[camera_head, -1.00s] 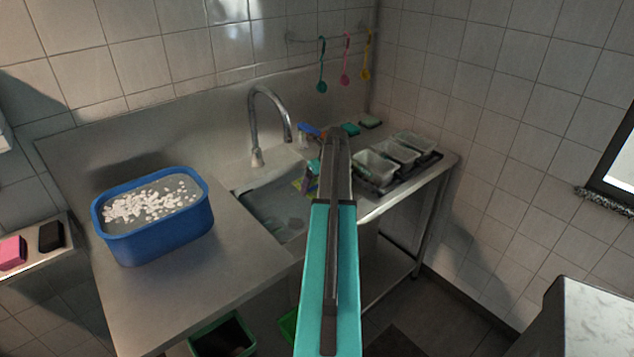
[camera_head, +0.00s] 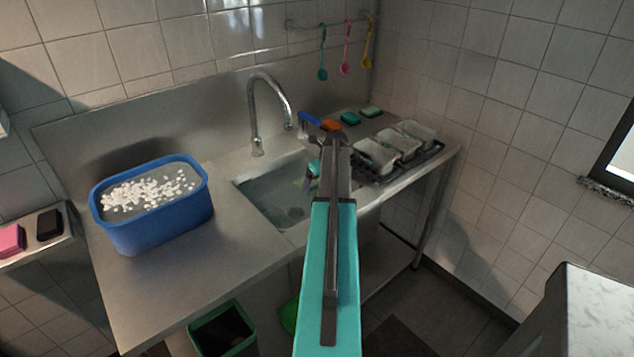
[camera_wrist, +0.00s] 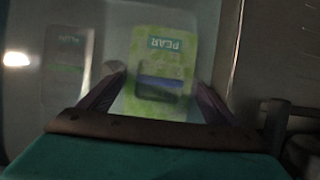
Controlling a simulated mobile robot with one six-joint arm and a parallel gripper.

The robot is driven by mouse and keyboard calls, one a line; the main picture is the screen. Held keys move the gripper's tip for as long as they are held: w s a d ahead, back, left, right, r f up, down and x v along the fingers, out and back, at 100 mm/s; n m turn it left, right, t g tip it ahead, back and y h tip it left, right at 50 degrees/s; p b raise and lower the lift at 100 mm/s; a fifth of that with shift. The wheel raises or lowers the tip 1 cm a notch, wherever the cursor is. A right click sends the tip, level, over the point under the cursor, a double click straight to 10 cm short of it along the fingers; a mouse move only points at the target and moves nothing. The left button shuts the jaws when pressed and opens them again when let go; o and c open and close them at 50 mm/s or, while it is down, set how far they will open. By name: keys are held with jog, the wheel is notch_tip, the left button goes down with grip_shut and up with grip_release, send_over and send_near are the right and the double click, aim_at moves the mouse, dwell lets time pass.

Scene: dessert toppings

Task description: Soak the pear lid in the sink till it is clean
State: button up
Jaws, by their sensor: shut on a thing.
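The pear lid (camera_wrist: 158,70) has a light green label reading "PEAR", upside down in the wrist view, and a dark window in its middle. My gripper (camera_wrist: 158,98) is shut on it, with one purple finger on each side. In the head view my gripper (camera_head: 311,180) is over the right part of the sink (camera_head: 262,208), mostly hidden by my arm. Whether the lid touches the water cannot be told. I see no clear dirt on its label, but the picture is blurred.
A curved tap (camera_head: 253,120) stands behind the sink. A blue tub (camera_head: 150,230) with white pieces stands on the left counter. Several pale containers sit in a dark rack (camera_head: 430,153) at right. Sponges, one green (camera_head: 350,118), lie behind. A dim labelled shape (camera_wrist: 68,75) shows beside the lid.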

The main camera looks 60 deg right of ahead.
jog(key=shift+f+b, duration=0.75)
jog(key=shift+f, duration=1.75)
jog(key=o, duration=1)
jog(key=shift+d, duration=0.1)
jog(key=shift+r, duration=0.1)
